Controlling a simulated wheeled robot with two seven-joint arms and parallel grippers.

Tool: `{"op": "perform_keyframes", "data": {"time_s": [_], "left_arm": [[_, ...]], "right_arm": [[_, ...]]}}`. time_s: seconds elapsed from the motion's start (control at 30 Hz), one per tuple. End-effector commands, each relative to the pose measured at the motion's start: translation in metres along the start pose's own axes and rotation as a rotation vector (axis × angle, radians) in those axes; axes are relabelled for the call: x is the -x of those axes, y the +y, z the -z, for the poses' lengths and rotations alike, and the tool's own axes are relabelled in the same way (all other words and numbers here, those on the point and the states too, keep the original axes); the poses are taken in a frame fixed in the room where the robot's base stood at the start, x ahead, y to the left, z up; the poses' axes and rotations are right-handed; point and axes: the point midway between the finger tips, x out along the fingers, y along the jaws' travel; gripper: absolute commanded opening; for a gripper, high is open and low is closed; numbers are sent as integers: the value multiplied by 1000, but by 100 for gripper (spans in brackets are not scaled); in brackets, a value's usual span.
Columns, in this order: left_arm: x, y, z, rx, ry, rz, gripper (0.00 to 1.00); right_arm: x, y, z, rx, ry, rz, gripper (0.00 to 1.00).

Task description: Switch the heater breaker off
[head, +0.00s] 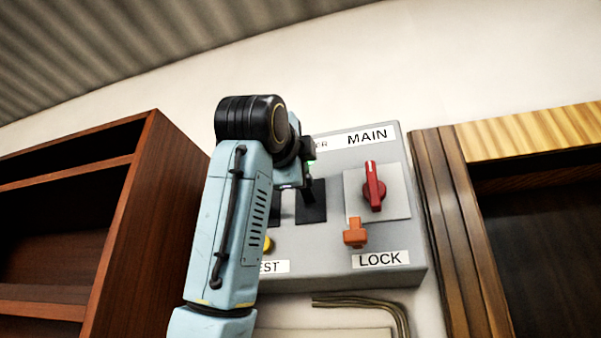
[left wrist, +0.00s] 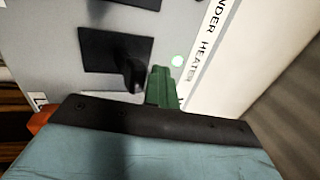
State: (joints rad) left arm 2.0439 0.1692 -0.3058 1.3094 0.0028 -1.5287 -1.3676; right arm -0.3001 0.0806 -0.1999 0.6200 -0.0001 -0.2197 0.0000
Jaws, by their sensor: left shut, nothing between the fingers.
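The heater breaker is a black lever (left wrist: 133,76) on a black plate (left wrist: 100,50) in the left wrist view. Its plate also shows in the head view (head: 313,212), partly behind my arm. My left gripper (left wrist: 163,84), with green fingers, is shut and empty. Its fingertips are close beside the lever, on the label side; I cannot tell if they touch. In the head view the gripper (head: 306,160) is in front of the panel's upper part. Whether the lever is up or down is unclear. My right gripper is not in view.
The grey panel (head: 410,225) also carries a red MAIN rotary switch (head: 374,188), an orange LOCK tab (head: 355,233) and a yellow button (head: 268,244). Another black plate (left wrist: 135,4) neighbours the heater's. Wooden shelving (head: 150,200) stands left; a wooden frame (head: 450,220) stands close right.

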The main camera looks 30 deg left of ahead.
Motion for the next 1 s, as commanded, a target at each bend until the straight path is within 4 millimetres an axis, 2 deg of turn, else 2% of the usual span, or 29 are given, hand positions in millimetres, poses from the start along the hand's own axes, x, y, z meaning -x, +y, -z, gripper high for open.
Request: {"op": "perform_keyframes", "data": {"time_s": [0.43, 1.0], "left_arm": [[-2, 4, 0, -1, -1, -8, 0], [1, 23, 0, -2, -1, -14, 0]], "right_arm": [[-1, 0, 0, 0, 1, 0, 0], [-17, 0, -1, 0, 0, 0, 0]]}}
